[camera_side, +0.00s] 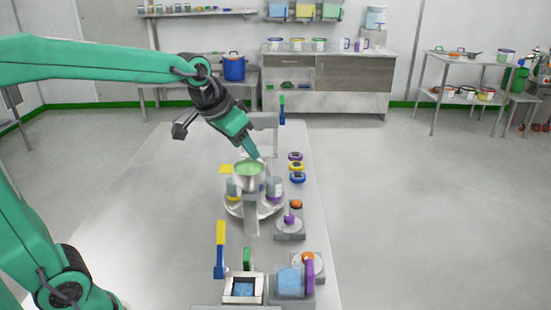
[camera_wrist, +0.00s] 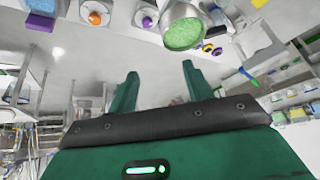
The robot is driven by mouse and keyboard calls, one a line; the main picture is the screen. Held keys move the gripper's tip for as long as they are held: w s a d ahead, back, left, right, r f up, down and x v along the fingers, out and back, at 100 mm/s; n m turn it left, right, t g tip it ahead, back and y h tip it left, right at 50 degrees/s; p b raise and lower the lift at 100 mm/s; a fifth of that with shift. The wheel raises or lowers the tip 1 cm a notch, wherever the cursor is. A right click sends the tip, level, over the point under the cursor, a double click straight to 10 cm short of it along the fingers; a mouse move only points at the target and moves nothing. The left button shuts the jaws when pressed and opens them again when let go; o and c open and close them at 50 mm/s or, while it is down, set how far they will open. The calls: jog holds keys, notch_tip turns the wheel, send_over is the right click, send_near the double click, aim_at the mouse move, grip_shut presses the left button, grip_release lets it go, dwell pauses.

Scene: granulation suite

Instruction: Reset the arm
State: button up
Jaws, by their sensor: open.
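My gripper (camera_side: 255,152) is above the work table, pointing down and to the right, with its tips close to a pot of green granules (camera_side: 249,168). In the wrist view my gripper (camera_wrist: 160,82) has its two green fingers wide apart with nothing between them. The pot (camera_wrist: 184,30) shows beyond the fingertips there, toward the upper right. In the side view the pot stands at the top of a round carousel (camera_side: 240,210). I cannot tell whether a finger touches the pot.
The work table (camera_side: 150,190) is bare left of the carousel. A blue-and-yellow lever (camera_side: 220,248) and a tray of blue granules (camera_side: 243,289) are at the front. Small purple, yellow and blue rings (camera_side: 297,168) lie right of the carousel. A grey stand (camera_side: 265,121) rises behind.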

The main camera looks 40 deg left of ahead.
jog(key=s+f, duration=0.2)
jog(key=s, duration=0.6)
jog(key=s+f+n, duration=0.1)
jog(key=s+f, duration=0.1)
jog(key=s, duration=0.7)
jog(key=shift+s, duration=0.25)
